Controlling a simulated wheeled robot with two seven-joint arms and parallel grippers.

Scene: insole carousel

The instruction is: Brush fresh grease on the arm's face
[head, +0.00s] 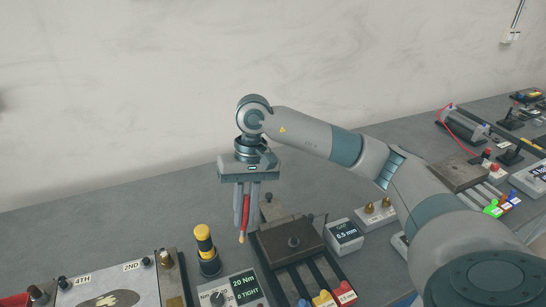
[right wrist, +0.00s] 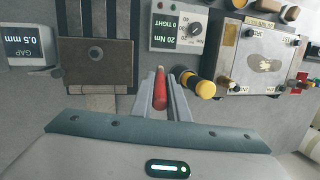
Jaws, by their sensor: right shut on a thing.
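My right gripper (head: 246,206) points straight down and is shut on a slim red-handled brush (head: 246,212). The brush hangs about upright, its pale tip low between the fingers and just left of a brown block. In the right wrist view the red handle (right wrist: 160,88) lies between the two grey fingers (right wrist: 159,100). I cannot tell whether the tip touches anything. The arm's face is not plainly identifiable; a pale metal plate (head: 135,278) marked 2ND and 4TH, with a worn grey patch, lies at the lower left. My left gripper is not in view.
A black post with a yellow top (head: 204,242) stands left of the gripper. A 20 Nm display box (head: 237,292) is in front. The brown block (head: 290,241) and a 0.5 mm gap box (head: 343,236) are to the right. The table behind is clear.

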